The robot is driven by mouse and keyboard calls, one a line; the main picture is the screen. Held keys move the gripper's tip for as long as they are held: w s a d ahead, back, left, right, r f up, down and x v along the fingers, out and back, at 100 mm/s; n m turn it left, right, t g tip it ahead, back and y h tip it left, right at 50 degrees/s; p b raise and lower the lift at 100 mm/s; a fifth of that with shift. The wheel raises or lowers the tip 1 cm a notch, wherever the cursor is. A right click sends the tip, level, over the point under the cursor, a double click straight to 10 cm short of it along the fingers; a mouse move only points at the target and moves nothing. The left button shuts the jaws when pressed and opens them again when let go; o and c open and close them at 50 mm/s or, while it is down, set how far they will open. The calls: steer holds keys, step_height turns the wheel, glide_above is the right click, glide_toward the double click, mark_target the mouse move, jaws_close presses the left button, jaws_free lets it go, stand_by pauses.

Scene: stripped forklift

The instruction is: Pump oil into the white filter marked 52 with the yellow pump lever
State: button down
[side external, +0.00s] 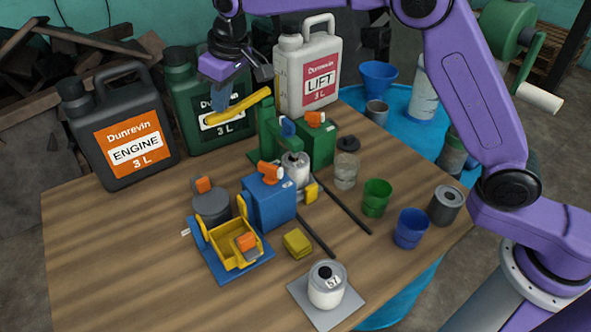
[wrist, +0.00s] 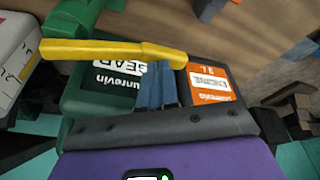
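The yellow pump lever (side external: 240,106) rises at a tilt above the green pump (side external: 285,140); its free end points left. It also crosses the wrist view (wrist: 110,50). My gripper (side external: 220,108) is at the lever's free end. Its blue fingers (wrist: 160,68) are together, their tips meeting the lever's edge in the wrist view; I cannot tell whether they touch it. A white filter (side external: 295,168) stands by the green pump's front, between it and a blue pump; its number is unreadable. Another white filter (side external: 327,285), seemingly marked 51, stands on a grey plate at the front.
The green oil jug (side external: 190,125) stands close behind my gripper, between the black ENGINE jug (side external: 125,135) and the white LIFT jug (side external: 308,75). The blue pump (side external: 268,200), clear cup (side external: 346,170), green cup (side external: 376,198) and blue cup (side external: 410,228) crowd the middle and right. The table's front left is clear.

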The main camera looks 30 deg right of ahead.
step_height(320, 180, up, 7)
stand_by(0.8)
stand_by(0.5)
steer(key=shift+f, duration=3.8)
step_height(320, 180, up, 8)
steer(key=shift+f, duration=0.25)
steer(key=shift+r, duration=0.15)
stand_by(1.1)
stand_by(0.4)
